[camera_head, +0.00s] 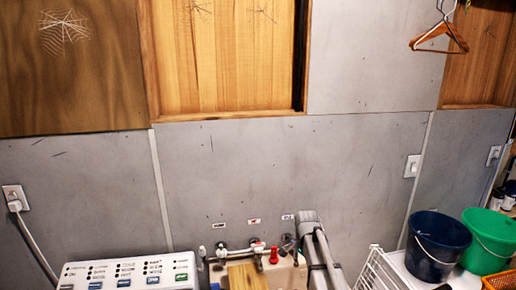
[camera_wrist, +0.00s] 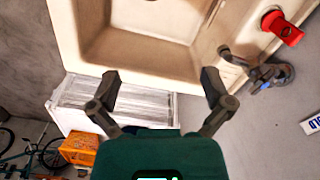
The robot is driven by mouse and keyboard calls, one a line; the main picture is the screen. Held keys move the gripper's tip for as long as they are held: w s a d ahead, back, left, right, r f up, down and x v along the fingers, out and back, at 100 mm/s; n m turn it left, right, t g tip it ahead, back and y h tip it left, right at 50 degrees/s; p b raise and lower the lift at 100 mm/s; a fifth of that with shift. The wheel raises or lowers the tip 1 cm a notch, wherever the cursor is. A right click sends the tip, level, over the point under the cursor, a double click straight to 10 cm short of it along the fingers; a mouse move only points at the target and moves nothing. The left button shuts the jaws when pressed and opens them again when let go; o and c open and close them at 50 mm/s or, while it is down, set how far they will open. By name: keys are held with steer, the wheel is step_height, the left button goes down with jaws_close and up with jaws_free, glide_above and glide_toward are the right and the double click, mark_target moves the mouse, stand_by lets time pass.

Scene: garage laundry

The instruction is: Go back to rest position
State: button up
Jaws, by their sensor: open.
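My gripper (camera_wrist: 160,78) shows in the wrist view with its two dark fingers spread apart and nothing between them. It is over the front edge of a beige sink (camera_wrist: 130,58), whose basin fills the top of that view. In the head view, part of my grey arm stands at the bottom centre, in front of the sink area; the gripper itself cannot be made out there.
A red object (camera_head: 273,255) and taps are by the wall; the red object also shows in the wrist view (camera_wrist: 285,27). A control panel (camera_head: 130,270) is left. A dark blue bucket (camera_head: 437,247) and green bucket (camera_head: 488,240) stand right. An orange crate (camera_wrist: 80,149) is below.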

steer(key=s+f+n+b, duration=0.3)
steer(key=s+n, duration=0.3)
steer(key=s, duration=0.4)
steer(key=s+f+n+b, duration=0.4)
steer(key=s+n, duration=0.2)
steer(key=s, duration=0.4)
steer(key=shift+d+f, duration=0.25)
steer(key=shift+d, duration=0.2)
steer(key=shift+s, duration=0.1)
